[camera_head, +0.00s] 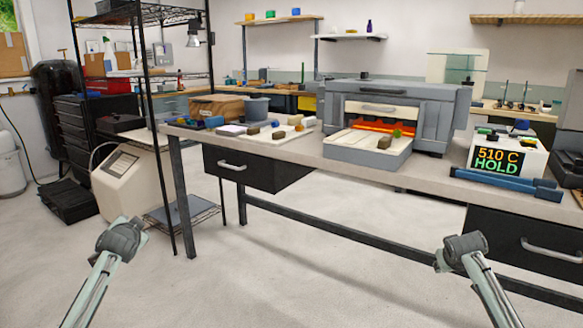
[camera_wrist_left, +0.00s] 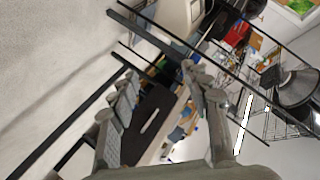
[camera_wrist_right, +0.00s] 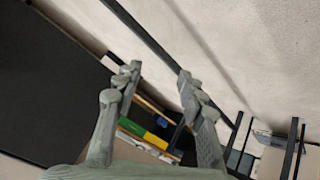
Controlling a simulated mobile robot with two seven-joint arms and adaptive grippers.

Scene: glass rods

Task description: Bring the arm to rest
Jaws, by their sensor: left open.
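My left arm (camera_head: 97,275) comes in at the lower left of the head view, in front of the bench and over open floor. My right arm (camera_head: 478,270) comes in at the lower right, in front of the bench's dark drawer. In the left wrist view my left gripper (camera_wrist_left: 158,88) has its two fingers apart with nothing between them. In the right wrist view my right gripper (camera_wrist_right: 157,80) also has its fingers apart and looks empty.
The workbench (camera_head: 432,180) holds a grey kiln (camera_head: 440,107), a grey tray (camera_head: 368,154) and a display box (camera_head: 498,160) reading "510 C HOLD". A black wire rack (camera_head: 145,120) stands at the left. The floor (camera_head: 300,275) between my arms is clear.

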